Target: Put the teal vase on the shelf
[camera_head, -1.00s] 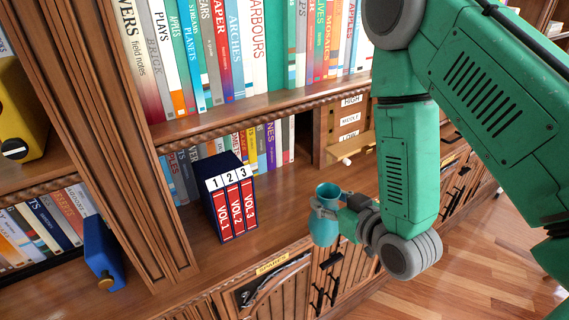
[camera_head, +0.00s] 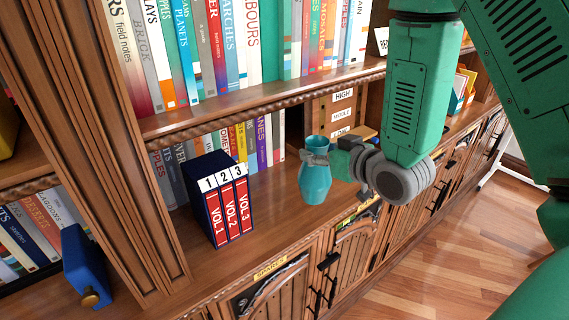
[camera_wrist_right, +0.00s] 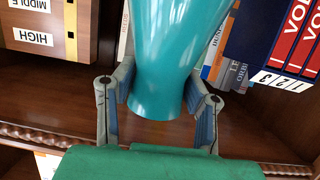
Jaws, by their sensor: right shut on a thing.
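The teal vase (camera_head: 315,181) is in the grasp of my right gripper (camera_head: 318,157), which is shut on it just below the rim. In the head view the vase is roughly upright, over or at the wooden shelf (camera_head: 268,208), to the right of the boxed volumes. I cannot tell if its base touches the shelf. In the right wrist view the vase (camera_wrist_right: 168,65) fills the middle, between the two fingers of my right gripper (camera_wrist_right: 158,95). My left gripper is not in view.
The boxed set of three volumes (camera_head: 228,205) stands left of the vase. Rows of books (camera_head: 230,45) fill the shelf above and the back. A wooden unit labelled HIGH and MIDDLE (camera_head: 338,112) stands behind the gripper. Cabinet doors (camera_head: 350,250) lie below the shelf's front edge.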

